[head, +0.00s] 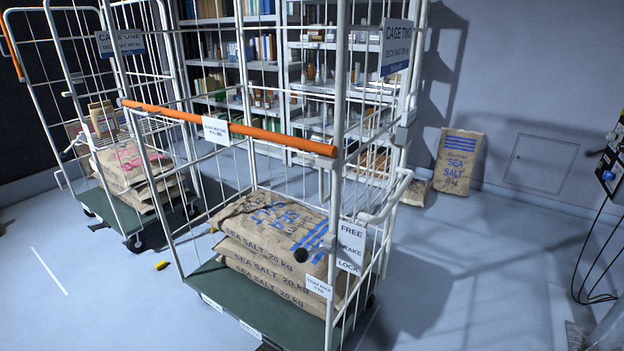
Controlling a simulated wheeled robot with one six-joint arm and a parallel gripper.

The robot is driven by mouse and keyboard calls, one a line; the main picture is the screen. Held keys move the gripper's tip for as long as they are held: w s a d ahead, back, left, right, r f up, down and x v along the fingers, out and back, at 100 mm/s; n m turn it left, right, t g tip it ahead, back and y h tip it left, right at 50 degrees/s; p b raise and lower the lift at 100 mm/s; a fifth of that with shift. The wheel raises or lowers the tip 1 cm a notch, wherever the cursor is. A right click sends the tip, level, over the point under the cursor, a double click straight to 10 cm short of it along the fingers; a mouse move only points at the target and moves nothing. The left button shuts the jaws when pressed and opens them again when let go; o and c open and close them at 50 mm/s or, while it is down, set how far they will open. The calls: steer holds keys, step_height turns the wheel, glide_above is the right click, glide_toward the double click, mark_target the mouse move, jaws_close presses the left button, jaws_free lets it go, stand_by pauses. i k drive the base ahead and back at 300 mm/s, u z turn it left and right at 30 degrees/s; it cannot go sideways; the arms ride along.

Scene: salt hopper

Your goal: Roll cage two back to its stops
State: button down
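Cage two (333,180) is a white wire roll cage standing in the middle of the head view. Its sign (396,46) reads CAGE TWO. An orange bar (230,127) runs across its near side with a small label. Its green deck (215,288) bears several stacked sea salt sacks (270,235). A FREE / BRAKE / LOCK plate (350,248) hangs by the right near post. A dark round knob (301,255) shows in front of the sacks; I cannot tell the brake's setting. No floor stops can be made out. My gripper is not in view.
Cage one (70,90), with sacks (130,165), stands close at the left. Shelving (235,70) is behind. A salt sack (456,160) leans on the back wall. A yellow object (161,265) and a white line (48,270) are on the floor. Floor at right is mostly clear; cables (585,270) hang there.

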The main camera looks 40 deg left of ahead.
mark_target(255, 276)
steer(key=u, duration=0.7)
steer(key=i, duration=1.25)
steer(key=u, duration=0.45)
